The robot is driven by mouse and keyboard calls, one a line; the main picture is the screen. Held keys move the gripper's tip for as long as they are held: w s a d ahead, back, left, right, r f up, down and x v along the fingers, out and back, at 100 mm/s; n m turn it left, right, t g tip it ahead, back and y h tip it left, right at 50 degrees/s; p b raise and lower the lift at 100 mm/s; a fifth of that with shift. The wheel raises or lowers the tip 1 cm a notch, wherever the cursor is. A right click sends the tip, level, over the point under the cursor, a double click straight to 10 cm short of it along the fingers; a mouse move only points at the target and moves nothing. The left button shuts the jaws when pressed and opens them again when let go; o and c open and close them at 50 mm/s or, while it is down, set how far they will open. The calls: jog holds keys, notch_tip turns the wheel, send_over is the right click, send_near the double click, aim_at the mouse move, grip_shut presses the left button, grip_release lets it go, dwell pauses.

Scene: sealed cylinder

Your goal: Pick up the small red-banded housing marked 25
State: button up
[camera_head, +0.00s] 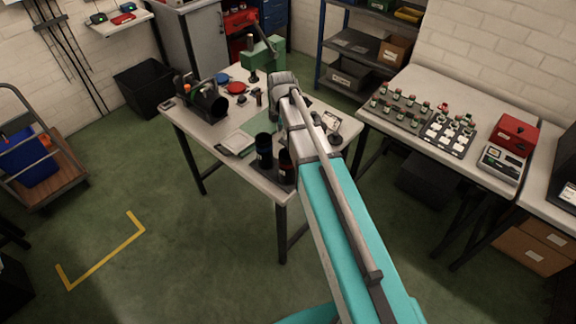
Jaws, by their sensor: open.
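Two dark cylindrical housings stand near the front corner of the middle workbench. One, with a bluish tint (264,148), stands left of my arm. The other, with a reddish tint (286,170), stands close to the arm's edge, which partly covers it. No number can be read on either, so I cannot tell whether the reddish one is marked 25. My arm reaches over this bench from the lower right, its grey wrist above the bench's right part. My gripper's fingers are hidden behind the wrist and arm.
The middle bench (205,133) also holds a black machine (207,101), a red disc (237,88), a blue disc (221,78) and a green press (262,54). The right bench (400,135) carries trays of small bottles and a red box (514,134).

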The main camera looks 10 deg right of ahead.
aim_at(283, 155)
jog(key=shift+w+r, duration=0.15)
jog(key=shift+w, duration=0.05)
dwell(0.4)
notch_tip(283, 155, down, 9)
jog(key=b, duration=0.8)
jog(key=shift+r+b, duration=0.15)
jog(key=shift+b, duration=0.15)
dwell(0.3)
jog(key=f+b, duration=0.3)
jog(key=shift+w+d+f, duration=0.1)
jog(key=shift+w+d, duration=0.05)
jog(key=shift+w, duration=0.2)
jog(key=shift+f+b, duration=1)
jog(key=shift+b, duration=0.1)
grip_shut()
